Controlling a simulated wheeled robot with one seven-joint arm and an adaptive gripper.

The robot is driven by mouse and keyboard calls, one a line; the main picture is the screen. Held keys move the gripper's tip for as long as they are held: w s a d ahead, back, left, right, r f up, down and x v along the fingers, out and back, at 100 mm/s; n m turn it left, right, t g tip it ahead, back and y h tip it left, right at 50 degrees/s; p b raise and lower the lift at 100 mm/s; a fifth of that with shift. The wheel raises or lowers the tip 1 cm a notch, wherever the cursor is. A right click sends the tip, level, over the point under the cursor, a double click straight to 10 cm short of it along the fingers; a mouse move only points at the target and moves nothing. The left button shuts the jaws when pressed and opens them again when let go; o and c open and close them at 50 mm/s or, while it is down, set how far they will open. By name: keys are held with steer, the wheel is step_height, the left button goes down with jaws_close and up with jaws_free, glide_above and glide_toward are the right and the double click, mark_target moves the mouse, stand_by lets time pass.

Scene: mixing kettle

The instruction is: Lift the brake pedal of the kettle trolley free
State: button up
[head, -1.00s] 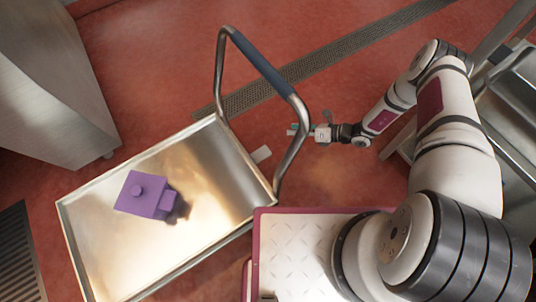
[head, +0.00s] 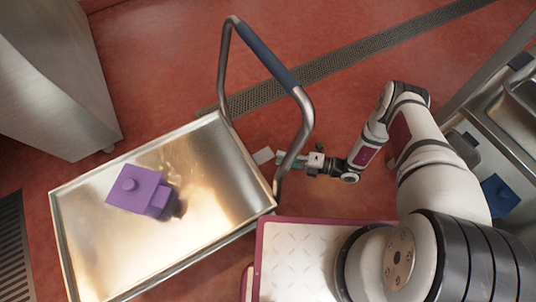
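The trolley is a shallow steel tray (head: 225,165) with a bent tube handle (head: 306,115) that has a dark blue grip. A small pale brake pedal (head: 263,156) sticks out low at the tray's handle end. My gripper (head: 284,162) is low, just right of the pedal, with its fingers toward it, and the handle's tube crosses the view close to the fingertips. A small gap seems to lie between fingers and pedal, but I cannot tell about contact. The fingers are too small to tell open from shut.
A purple block-shaped object (head: 140,189) sits on the tray. A steel cabinet (head: 60,80) stands at upper left. A steel counter with basins (head: 480,125) and a blue item (head: 499,195) is at right. A drain grate (head: 350,58) crosses the open red floor.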

mark_target(268, 153)
steer(key=shift+b+x, duration=0.65)
steer(key=shift+x, duration=2.4)
jaws_close()
